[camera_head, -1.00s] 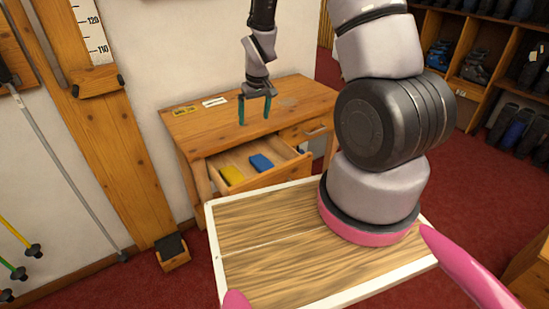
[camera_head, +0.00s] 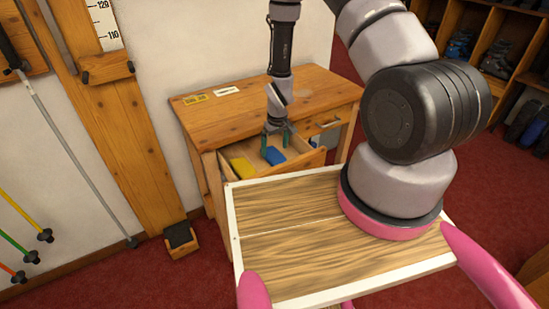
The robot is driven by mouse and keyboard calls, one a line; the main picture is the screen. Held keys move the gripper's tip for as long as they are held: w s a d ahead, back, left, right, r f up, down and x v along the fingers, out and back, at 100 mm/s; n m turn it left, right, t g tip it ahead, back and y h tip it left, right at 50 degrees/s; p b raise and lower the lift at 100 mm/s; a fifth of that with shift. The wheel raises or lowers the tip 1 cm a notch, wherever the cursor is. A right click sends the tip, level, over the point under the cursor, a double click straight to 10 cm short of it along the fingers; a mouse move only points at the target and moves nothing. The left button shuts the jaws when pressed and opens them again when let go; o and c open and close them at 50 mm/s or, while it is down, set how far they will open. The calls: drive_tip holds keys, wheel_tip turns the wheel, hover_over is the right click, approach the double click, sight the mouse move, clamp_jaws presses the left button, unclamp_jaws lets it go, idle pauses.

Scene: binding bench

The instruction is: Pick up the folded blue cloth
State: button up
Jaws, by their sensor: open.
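The folded blue cloth (camera_head: 273,156) lies in the open drawer (camera_head: 237,191) of the wooden desk, to the right of a yellow item (camera_head: 243,167). My gripper (camera_head: 275,141) points down over the drawer. Its green fingers are apart, with nothing seen between them. The fingertips are just above or behind the blue cloth in the picture; I cannot tell whether they touch it. The whole top of the cloth is not clear because the fingers are so close.
The desk top (camera_head: 200,118) bears a yellow label and a white label. A second drawer (camera_head: 324,127) beside the open one looks shut. My wooden tray fills the foreground. A measuring post (camera_head: 125,150) stands at left, and shelves with boots (camera_head: 497,58) at right.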

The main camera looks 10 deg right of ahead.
sight(274, 155)
wheel_tip(274, 155, down, 3)
drive_tip(key=shift+w+f, duration=0.1)
drive_tip(key=shift+w, duration=0.05)
drive_tip(key=c, duration=1.1)
drive_tip(key=shift+r, duration=0.45)
drive_tip(key=shift+s+d+r, duration=0.1)
drive_tip(key=shift+s+r, duration=0.1)
drive_tip(key=shift+s, duration=0.05)
drive_tip(key=s, duration=0.2)
drive_tip(key=s+d+r, duration=0.1)
drive_tip(key=shift+s, duration=0.15)
wheel_tip(274, 155, up, 13)
drive_tip(key=shift+f, duration=0.1)
